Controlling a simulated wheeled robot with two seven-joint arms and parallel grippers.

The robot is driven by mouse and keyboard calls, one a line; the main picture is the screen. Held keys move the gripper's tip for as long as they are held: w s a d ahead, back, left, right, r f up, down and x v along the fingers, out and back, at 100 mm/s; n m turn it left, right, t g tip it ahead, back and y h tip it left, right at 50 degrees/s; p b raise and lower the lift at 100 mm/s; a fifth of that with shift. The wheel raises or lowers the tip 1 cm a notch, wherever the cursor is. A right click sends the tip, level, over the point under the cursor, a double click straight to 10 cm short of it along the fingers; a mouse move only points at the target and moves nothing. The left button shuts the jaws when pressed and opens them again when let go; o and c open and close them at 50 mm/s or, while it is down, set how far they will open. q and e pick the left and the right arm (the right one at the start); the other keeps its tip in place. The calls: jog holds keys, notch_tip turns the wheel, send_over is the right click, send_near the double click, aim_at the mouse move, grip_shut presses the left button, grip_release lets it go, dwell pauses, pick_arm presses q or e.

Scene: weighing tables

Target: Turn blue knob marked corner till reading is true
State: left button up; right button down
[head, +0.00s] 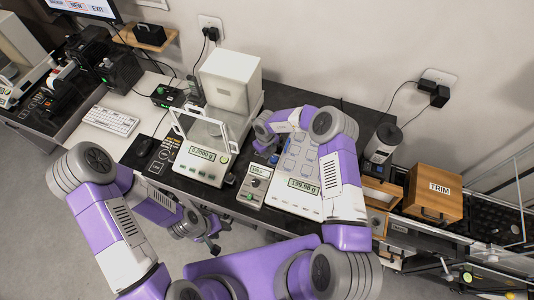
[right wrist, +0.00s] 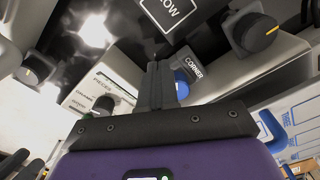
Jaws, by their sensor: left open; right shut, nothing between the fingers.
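In the head view my right gripper (head: 266,146) is bent down between the two balances. The right balance (head: 299,203) has a display (head: 303,187) that seems to read 199.98 g. My left gripper (head: 206,238) is open and empty, low in front of the table.
The left balance (head: 203,168) has a glass shield and its own display. A black knob (right wrist: 253,32) with a yellow mark is near my right fingers. A wooden TRIM box (head: 434,193) is at the right.

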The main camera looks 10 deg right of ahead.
notch_tip(320, 180, up, 6)
jog(key=p, duration=0.4)
jog(key=shift+p, duration=0.3)
jog(key=shift+a, duration=0.1)
jog(key=shift+w, duration=0.1)
